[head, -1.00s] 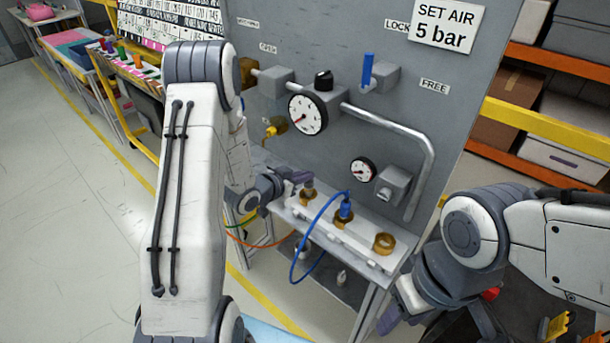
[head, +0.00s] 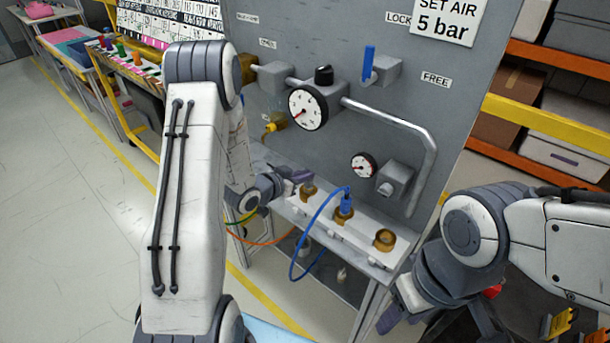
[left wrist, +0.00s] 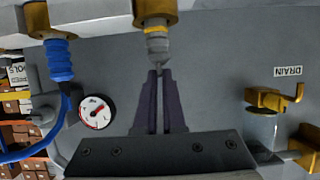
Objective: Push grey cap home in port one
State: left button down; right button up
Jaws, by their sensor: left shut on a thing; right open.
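The grey cap (left wrist: 157,45) stands in the brass mouth of port one (left wrist: 154,8), the left port of the row. In the head view the grey cap (head: 308,184) shows small above the brass ring of port one (head: 307,194). My left gripper (left wrist: 159,74) is shut on the narrow outer end of the grey cap, in line with the port. In the head view my left gripper (head: 297,177) reaches in from the left. How deep the cap sits is hard to tell. My right gripper (head: 388,319) is open, low at right, away from the ports.
A blue plug (head: 345,203) with a blue hose sits in the middle port. The right port (head: 384,240) is empty. Gauges (head: 308,108), a pipe and a blue-handled valve (head: 368,64) are on the grey panel behind. A yellow drain valve (left wrist: 270,99) is beside my left gripper.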

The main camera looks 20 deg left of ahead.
pick_arm(q)
jog(key=shift+f+b, duration=0.55)
jog(key=shift+f, duration=0.05)
dwell(0.9)
jog(key=c, duration=0.9)
grip_release()
